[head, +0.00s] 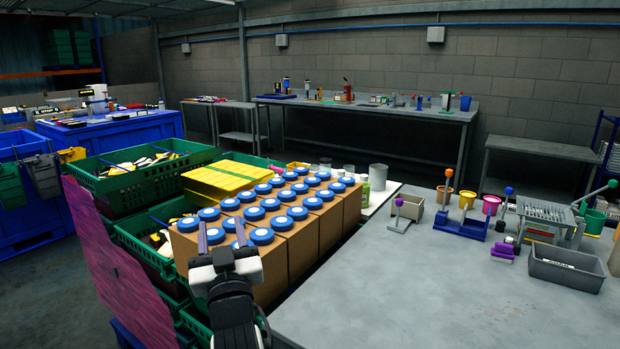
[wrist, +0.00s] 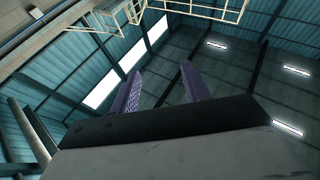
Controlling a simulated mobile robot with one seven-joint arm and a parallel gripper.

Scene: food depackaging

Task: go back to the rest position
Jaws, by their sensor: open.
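My gripper (head: 221,238) is raised at the lower middle of the head view, in front of brown cartons (head: 310,232) that carry rows of blue round lids (head: 261,236). Its two purple fingers stand apart and point up. In the wrist view the fingers (wrist: 163,88) are spread with nothing between them. Behind them only the ceiling, roof beams and lamps show. Whether the gripper touches the cartons cannot be told from these views.
A magenta panel (head: 112,265) stands at left.

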